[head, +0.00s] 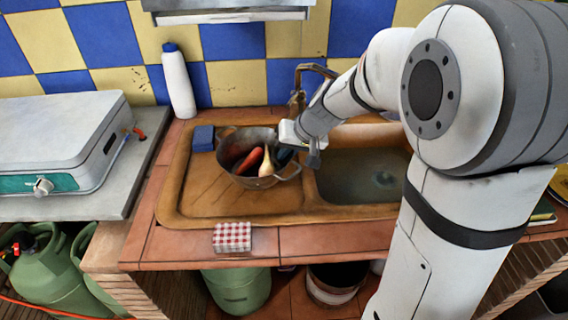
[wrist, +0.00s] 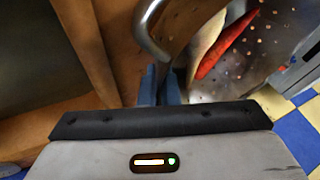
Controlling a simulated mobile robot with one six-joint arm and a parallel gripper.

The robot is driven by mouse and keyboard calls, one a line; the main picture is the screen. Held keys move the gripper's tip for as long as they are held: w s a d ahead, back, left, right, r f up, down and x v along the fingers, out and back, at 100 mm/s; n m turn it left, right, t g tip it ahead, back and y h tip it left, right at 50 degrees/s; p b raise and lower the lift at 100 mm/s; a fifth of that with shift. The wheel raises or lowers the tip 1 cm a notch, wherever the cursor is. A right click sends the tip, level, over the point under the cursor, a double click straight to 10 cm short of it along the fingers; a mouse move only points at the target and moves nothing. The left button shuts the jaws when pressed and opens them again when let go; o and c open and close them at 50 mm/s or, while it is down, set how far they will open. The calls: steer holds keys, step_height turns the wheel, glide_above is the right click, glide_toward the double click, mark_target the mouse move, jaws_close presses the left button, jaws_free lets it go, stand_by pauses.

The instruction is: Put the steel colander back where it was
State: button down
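The steel colander (head: 229,149) is over the brown sink's ribbed drainboard, upright, with a red carrot (head: 249,160) and a pale root vegetable (head: 266,162) in it. I cannot tell whether it touches the drainboard. My gripper (head: 312,157) is at the colander's right side, by the basin's edge.
The sink basin (head: 362,178) is right of the colander, with a faucet (head: 299,88) behind. A blue sponge (head: 203,138) is close behind left, a white bottle (head: 179,85) by the wall, and a checkered box (head: 232,237) at the front edge. The drainboard's front left is clear.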

steer(key=shift+f, duration=1.6)
steer(key=shift+f+b, duration=0.15)
steer(key=shift+b, duration=0.25)
steer(key=c, duration=1.7)
jaws_free()
